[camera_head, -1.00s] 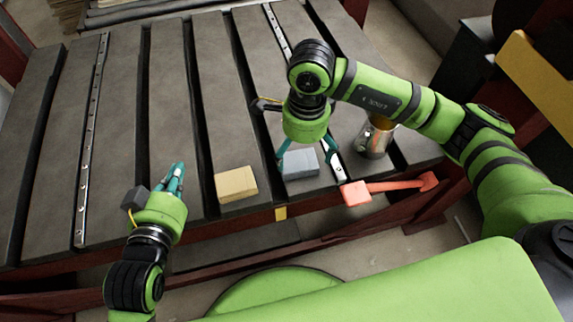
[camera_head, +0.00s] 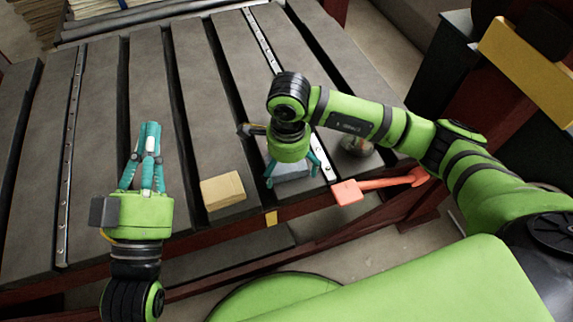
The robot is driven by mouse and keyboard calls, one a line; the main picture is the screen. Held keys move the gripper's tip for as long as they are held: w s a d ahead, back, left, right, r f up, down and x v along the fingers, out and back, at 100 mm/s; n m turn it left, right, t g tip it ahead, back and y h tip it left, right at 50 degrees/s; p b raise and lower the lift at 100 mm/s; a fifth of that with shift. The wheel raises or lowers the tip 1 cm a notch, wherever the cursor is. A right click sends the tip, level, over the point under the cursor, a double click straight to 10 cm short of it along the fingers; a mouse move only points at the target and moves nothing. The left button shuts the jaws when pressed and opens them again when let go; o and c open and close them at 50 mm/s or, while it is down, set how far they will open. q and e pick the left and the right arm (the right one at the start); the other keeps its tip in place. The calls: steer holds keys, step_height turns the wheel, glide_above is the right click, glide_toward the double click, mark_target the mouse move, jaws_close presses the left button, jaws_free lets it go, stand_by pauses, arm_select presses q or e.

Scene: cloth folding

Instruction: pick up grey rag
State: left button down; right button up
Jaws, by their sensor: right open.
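The grey rag (camera_head: 292,174) is a folded blue-grey block lying near the front edge of the slatted table. My right gripper (camera_head: 294,168) is directly above it, pointing down, with its teal fingers spread to either side of the rag. The gripper body hides the rag's far part, and I cannot tell whether the fingers touch it.
A beige folded block (camera_head: 222,190) lies just left of the rag. A red-orange tool (camera_head: 380,184) lies at the front edge on the right. A metal mug (camera_head: 356,147) stands behind it, partly hidden by my right arm. The table's far part is clear.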

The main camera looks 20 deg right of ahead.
mark_target(288, 166)
arm_select(q)
steer(key=shift+r, duration=0.1)
arm_select(e)
steer(key=shift+c, duration=0.4)
arm_select(q)
steer(key=shift+s, duration=0.1)
arm_select(e)
steer(key=c, duration=0.9)
step_height(288, 166, up, 5)
steer(key=shift+p, duration=0.85)
arm_select(q)
steer(key=a+f+g+y, duration=0.2)
steer(key=f+g, duration=0.2)
steer(key=f, duration=0.3)
steer(key=a+f+n+g+y+p, duration=0.1)
steer(key=f+g, duration=0.3)
steer(key=f, duration=0.4)
steer(key=shift+a+n+y, duration=0.3)
steer(key=shift+a+y, duration=0.45)
steer(key=shift+y, duration=0.15)
arm_select(e)
step_height(288, 166, up, 5)
steer(key=shift+f, duration=0.1)
